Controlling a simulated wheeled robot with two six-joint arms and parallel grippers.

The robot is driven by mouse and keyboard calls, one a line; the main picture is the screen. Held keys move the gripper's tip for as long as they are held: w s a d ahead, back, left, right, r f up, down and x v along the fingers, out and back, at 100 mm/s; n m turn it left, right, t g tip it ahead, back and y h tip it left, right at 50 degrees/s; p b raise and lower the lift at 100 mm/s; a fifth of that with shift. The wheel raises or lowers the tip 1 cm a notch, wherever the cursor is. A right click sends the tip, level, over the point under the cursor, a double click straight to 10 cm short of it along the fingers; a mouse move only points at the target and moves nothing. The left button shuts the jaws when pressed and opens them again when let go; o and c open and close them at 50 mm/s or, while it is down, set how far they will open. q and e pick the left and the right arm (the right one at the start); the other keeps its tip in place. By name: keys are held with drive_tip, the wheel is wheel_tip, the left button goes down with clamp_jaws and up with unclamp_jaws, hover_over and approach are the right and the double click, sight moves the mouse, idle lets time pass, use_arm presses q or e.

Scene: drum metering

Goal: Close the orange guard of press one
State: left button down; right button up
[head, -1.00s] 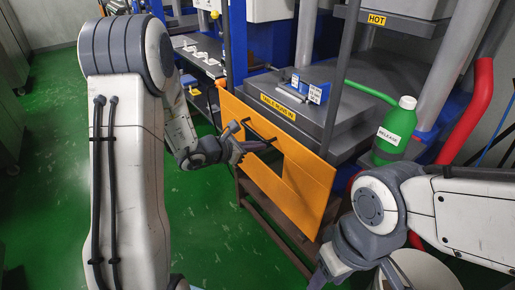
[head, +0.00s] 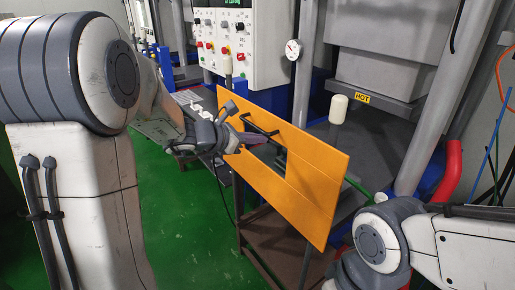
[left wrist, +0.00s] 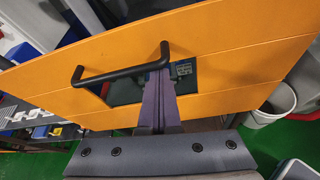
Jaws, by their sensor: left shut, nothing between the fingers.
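The orange guard (head: 305,185) is a flat panel with a window cut in it, standing tilted in front of the press (head: 388,65) in the head view. In the left wrist view, the guard (left wrist: 225,50) fills the upper part, and the shut fingers (left wrist: 159,85) reach up beside the handle (left wrist: 115,75); contact is unclear.
A control box (head: 238,45) with knobs and buttons stands behind the guard. A white capped object (head: 338,108) is on the grey surface under the yellow HOT label (head: 362,97). Green floor (head: 180,220) is clear at left.

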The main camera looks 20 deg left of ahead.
use_arm(q)
drive_tip(key=shift+r+p, duration=0.85)
drive_tip(key=shift+r, duration=1.3)
use_arm(e)
drive_tip(key=shift+r, duration=1.35)
